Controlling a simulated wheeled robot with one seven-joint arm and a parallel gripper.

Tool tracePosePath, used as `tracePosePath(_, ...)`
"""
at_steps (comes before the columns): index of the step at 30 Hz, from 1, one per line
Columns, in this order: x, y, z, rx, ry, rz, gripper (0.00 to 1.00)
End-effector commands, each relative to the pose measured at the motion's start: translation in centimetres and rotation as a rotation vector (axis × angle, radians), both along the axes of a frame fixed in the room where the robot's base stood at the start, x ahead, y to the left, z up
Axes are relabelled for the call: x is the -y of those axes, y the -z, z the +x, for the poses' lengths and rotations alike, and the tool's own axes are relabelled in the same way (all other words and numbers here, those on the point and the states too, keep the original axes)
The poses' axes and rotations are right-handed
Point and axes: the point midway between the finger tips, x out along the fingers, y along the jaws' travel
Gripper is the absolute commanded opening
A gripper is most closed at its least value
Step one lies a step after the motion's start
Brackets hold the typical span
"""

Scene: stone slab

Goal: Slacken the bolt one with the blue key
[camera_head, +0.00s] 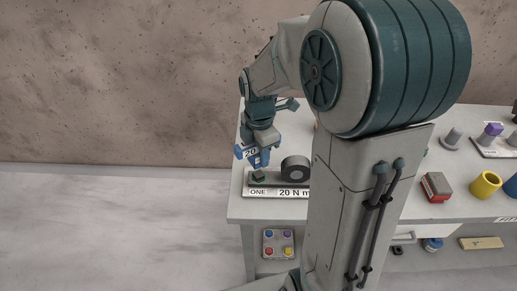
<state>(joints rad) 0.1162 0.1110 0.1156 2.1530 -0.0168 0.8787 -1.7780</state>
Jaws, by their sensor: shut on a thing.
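My gripper (262,138) is at the left end of the bench and is shut on the blue key (261,160). The key has a white label that reads 20. The bolt one (258,176) is a small dark green head on a plate (276,193) marked ONE and 20 N m. The key's lower end is just above the bolt or touching it; I cannot tell which. A dark round cylinder (296,169) lies on the same plate, to the right of the bolt. My arm hides the middle of the bench.
The pale bench (434,213) carries a red and grey block (436,187), a yellow cup (486,184), a blue cup (511,186) and a purple-topped piece (493,130) on the right. A panel with coloured buttons (278,244) is on the bench front. The floor at left is clear.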

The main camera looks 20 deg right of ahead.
Motion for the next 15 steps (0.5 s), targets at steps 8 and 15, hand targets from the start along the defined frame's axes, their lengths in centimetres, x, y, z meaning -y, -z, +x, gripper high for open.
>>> tracePosePath(8, 0.2, 0.4, 0.1, 0.0, 0.005, 0.0, 0.0)
tracePosePath(15, 0.2, 1.9, 0.0, -0.001, 0.006, 0.001, 0.0)
